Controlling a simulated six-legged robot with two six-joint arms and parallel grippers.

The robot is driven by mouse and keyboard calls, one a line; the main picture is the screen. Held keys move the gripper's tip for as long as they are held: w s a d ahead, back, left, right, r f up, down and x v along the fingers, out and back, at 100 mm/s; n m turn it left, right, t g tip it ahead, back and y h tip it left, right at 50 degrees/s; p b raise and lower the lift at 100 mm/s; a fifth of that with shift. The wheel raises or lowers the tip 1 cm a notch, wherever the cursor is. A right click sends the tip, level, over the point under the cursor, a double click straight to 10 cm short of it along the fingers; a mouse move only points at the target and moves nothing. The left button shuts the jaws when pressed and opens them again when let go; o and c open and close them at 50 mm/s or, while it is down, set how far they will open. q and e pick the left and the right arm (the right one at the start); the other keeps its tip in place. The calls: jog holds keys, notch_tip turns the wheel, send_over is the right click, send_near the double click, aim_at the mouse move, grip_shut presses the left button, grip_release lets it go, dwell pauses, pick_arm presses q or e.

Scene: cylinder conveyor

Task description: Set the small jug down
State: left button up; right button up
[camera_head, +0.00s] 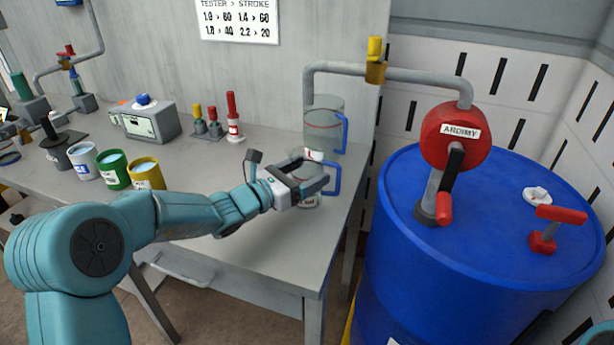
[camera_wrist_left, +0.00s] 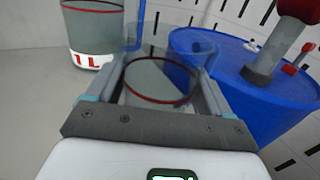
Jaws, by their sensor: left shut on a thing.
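The small jug (camera_head: 309,201) is clear, with a red ring and a blue handle (camera_head: 334,179). It is upright at the right end of the grey workbench (camera_head: 255,262). My left gripper (camera_head: 303,181) is shut around its body and hides much of it. In the left wrist view the small jug (camera_wrist_left: 160,84) sits between the two fingers, its red ring showing. I cannot tell whether its base touches the bench top. The larger clear jug (camera_head: 322,123), also blue-handled, stands just behind it under the pipe spout. It also shows in the left wrist view (camera_wrist_left: 92,32).
A blue barrel (camera_head: 480,230) with a red crank pump (camera_head: 455,136) stands right of the bench. Its grey pipe (camera_head: 400,73) arches over the larger jug. Colored cans (camera_head: 113,169), a grey tester box (camera_head: 146,121) and small plungers (camera_head: 234,118) stand left. Bench room lies between.

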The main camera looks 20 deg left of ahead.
pick_arm(q)
jog(key=shift+d+f, duration=0.1)
jog(key=shift+f, duration=0.1)
jog(key=shift+f, duration=0.15)
jog(key=o, duration=1)
jog(key=shift+o, duration=0.2)
jog(key=shift+r, duration=0.25)
jog(key=v, duration=1.2)
